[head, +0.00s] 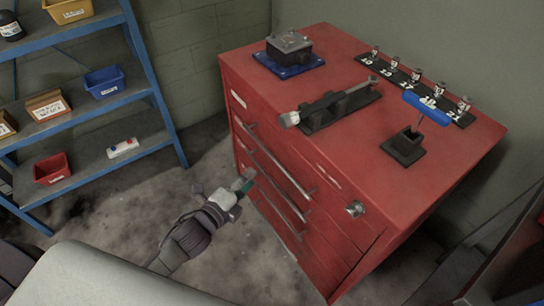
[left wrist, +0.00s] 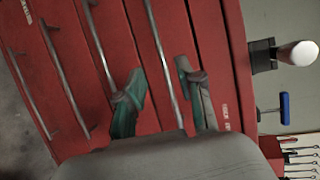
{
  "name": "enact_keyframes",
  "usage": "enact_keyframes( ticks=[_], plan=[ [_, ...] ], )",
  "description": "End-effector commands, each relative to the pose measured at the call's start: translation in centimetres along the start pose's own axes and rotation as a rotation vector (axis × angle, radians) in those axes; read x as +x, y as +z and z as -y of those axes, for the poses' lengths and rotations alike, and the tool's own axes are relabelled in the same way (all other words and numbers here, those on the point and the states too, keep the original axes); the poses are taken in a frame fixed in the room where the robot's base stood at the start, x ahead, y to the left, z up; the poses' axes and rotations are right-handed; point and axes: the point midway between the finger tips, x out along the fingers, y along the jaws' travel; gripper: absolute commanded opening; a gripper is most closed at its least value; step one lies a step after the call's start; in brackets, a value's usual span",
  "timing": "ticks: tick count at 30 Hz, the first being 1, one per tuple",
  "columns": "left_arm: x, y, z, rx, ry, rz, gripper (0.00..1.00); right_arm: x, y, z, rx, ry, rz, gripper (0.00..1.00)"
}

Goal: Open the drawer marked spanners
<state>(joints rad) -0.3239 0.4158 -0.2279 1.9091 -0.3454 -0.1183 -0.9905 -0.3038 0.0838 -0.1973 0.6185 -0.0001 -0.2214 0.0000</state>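The red tool cabinet (head: 345,240) has stacked drawers with long metal bar handles. The upper long handle (head: 280,160) runs across its front in the head view. Small white labels, one at the upper left (head: 238,99), are too small to read, so I cannot tell which drawer is marked spanners. My left gripper (head: 243,183) is in front of the drawers. In the left wrist view its green-and-grey fingers (left wrist: 163,98) are apart, with one handle bar (left wrist: 158,45) passing between them; I cannot tell whether they touch it. My right gripper is not in view.
On the cabinet top are a blue-based device (head: 289,55), a dark rack with a brush-like tool (head: 338,105), a numbered strip of sockets (head: 415,84) and a blue-handled T-tool (head: 427,108) in a holder. A blue shelf (head: 165,120) with bins stands left. Floor between is clear.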

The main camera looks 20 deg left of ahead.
Motion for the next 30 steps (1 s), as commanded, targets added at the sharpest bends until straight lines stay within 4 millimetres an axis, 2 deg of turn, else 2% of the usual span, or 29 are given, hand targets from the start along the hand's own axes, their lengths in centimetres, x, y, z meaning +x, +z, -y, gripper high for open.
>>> enact_keyframes(
  ticks=[9,15,21,30],
  plan=[
    [6.7,0.0,0.1,-0.005,-0.001,0.001,0.37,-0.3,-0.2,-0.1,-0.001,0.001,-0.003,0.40],
    [10.3,0.0,0.0,-0.005,0.000,0.001,0.37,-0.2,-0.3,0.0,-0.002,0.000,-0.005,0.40],
    [12.1,0.0,-0.1,-0.006,0.001,0.001,0.37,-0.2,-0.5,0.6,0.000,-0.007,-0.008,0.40],
    [12.4,0.0,-0.1,-0.006,0.002,0.001,0.37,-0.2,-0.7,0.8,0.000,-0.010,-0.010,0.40]
  ],
)
